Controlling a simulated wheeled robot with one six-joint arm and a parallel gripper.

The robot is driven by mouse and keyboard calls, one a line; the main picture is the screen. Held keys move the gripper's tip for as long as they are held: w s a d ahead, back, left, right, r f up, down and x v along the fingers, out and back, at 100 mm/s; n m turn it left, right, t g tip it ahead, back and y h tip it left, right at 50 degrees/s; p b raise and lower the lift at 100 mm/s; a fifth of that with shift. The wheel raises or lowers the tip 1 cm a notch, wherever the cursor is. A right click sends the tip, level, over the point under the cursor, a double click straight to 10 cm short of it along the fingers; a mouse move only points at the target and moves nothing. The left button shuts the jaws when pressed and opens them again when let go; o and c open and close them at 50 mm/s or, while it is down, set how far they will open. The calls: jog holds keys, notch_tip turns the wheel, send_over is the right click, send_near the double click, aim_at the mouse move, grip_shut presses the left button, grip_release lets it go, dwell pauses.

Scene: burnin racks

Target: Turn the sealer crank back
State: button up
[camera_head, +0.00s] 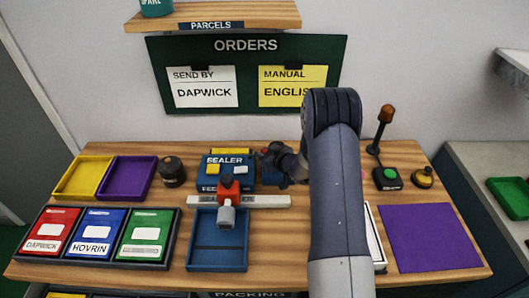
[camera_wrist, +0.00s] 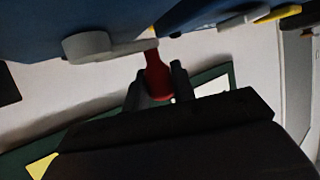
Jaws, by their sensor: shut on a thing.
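The blue sealer (camera_head: 210,183) stands at the middle back of the wooden bench, with a red-and-grey lever (camera_head: 227,189) at its front. My gripper (camera_head: 272,154) is at the sealer's right side. In the wrist view, the sealer's crank shows as a grey arm (camera_wrist: 92,46) beside the blue body, with a red handle (camera_wrist: 155,68). My gripper (camera_wrist: 158,84) is shut on that red handle, one finger on each side. In the head view the crank is mostly hidden by my gripper and wrist.
A blue tray (camera_head: 217,266) lies in front of the sealer. A dark round canister (camera_head: 172,171) stands to its left, near yellow and purple trays.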

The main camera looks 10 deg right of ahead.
jog(key=shift+s+a+r+n+g+y+p, duration=0.1)
jog(key=shift+s+n+g+y+p, duration=0.15)
jog(key=shift+n+y, duration=0.25)
jog(key=shift+s+n+g+y+p, duration=0.1)
jog(key=shift+s+n+g+y, duration=0.05)
jog(key=shift+n+g+y, duration=0.3)
jog(key=o, duration=1)
jog(key=shift+c, duration=0.2)
jog(key=shift+s, duration=0.1)
jog(key=b+v, duration=0.2)
jog(key=v, duration=0.8)
jog(key=shift+s+d, duration=0.2)
jog(key=shift+s, duration=0.1)
jog(key=p+x, duration=0.2)
jog(key=x, duration=0.9)
jog(key=shift+a+r, duration=0.1)
